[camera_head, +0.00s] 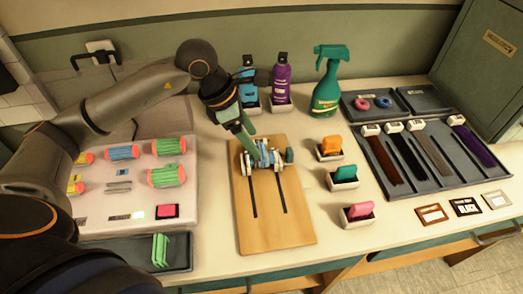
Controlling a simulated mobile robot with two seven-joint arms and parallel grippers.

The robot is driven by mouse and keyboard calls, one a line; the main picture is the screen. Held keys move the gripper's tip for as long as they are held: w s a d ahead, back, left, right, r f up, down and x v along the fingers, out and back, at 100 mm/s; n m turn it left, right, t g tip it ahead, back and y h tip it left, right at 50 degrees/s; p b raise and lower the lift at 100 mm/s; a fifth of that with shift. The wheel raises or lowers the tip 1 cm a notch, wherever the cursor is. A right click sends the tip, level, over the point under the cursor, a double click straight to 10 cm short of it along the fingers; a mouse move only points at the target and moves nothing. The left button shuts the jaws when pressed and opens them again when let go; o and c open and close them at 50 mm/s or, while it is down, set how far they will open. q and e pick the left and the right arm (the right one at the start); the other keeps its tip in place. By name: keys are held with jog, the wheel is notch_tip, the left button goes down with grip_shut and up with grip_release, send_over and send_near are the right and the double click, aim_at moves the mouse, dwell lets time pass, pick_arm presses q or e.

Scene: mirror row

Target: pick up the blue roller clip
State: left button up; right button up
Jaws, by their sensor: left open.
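A blue and pale grey item (275,158) lies across the upper part of a wooden board (265,222). It may be the blue roller clip, but my left gripper partly covers it, so its shape is unclear. My left gripper (257,155) is open and points down at this item from above. I cannot tell whether the fingers touch it. A blue roller with orange ends (122,152) lies on the pale tray at the left. My right gripper is not in view.
The pale tray (187,205) holds several rollers. Orange (331,145), teal (345,173) and pink (360,211) clips stand in holders right of the board. Bottles and a green spray bottle (327,85) stand behind. A dark tray (425,185) holds hair swatches.

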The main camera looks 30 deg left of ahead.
aim_at(260, 149)
pick_arm(q)
jog(key=shift+a+p+x, duration=0.2)
jog(key=shift+p+x, duration=0.25)
jog(key=shift+x, duration=2.7)
jog(key=shift+w, duration=0.1)
jog(key=shift+c, duration=0.3)
grip_shut()
